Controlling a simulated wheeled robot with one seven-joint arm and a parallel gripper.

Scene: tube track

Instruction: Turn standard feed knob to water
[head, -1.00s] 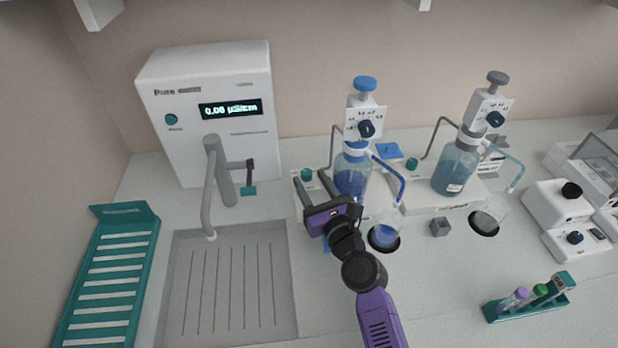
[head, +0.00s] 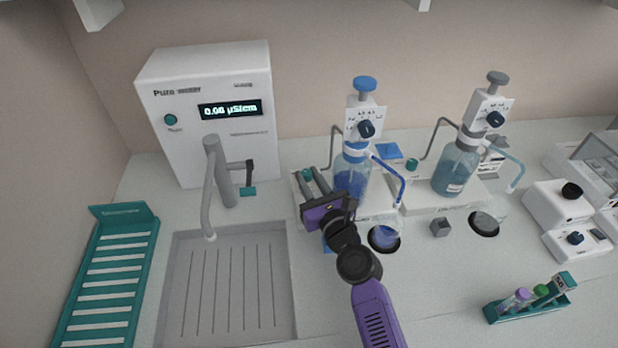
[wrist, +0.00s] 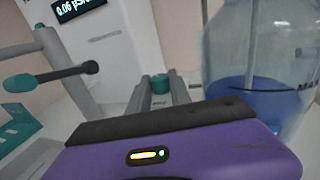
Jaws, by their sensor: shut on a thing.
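The feed knob is a small round teal cap (head: 307,174) at the left end of the white base (head: 297,197) under the blue-liquid bottle (head: 352,176). I cannot read a label that names it as the standard feed. My purple gripper (head: 311,174) reaches to it from the front. In the wrist view the teal knob (wrist: 160,83) sits between the two grey fingertips (wrist: 160,88), which are shut on its sides. The knob's lower part and any markings around it are hidden or too small to read.
The blue bottle (wrist: 260,70) stands close right of my fingers. The tap (head: 224,175) and sink (head: 228,285) are to the left. A second teal knob (head: 411,165) sits by the right-hand bottle (head: 458,168). A tube rack (head: 528,306) stands at front right.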

